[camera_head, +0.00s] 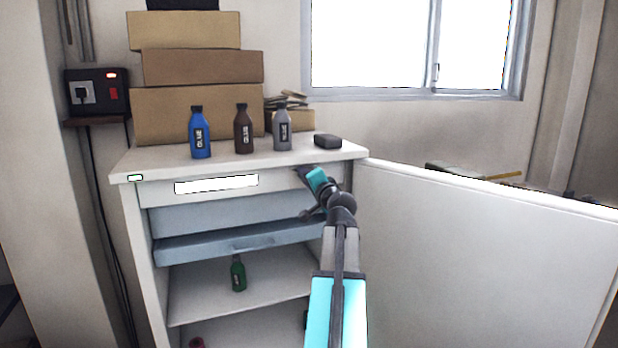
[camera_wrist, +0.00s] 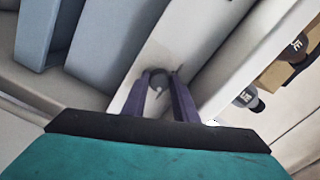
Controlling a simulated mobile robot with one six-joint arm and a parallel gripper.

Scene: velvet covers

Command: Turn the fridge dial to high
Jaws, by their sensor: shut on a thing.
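The white fridge (camera_head: 150,165) stands with its door (camera_head: 480,260) swung open to the right. Its inside shows a light strip, drawers and shelves. The small grey round dial (camera_wrist: 159,74) is on the white panel in the wrist view, between the tips of my two dark fingers. My gripper (camera_wrist: 159,90) is shut on the dial. In the head view my gripper (camera_head: 303,174) is at the upper right of the fridge's inside, just under the top, and the dial is hidden there. I cannot read any marking on the dial.
Blue (camera_head: 200,135), brown (camera_head: 243,132) and grey (camera_head: 282,130) glue bottles and a dark block (camera_head: 327,141) stand on the fridge top, with boxes (camera_head: 195,115) behind. A green bottle (camera_head: 238,274) is on a shelf. The open door is close to the right of my arm.

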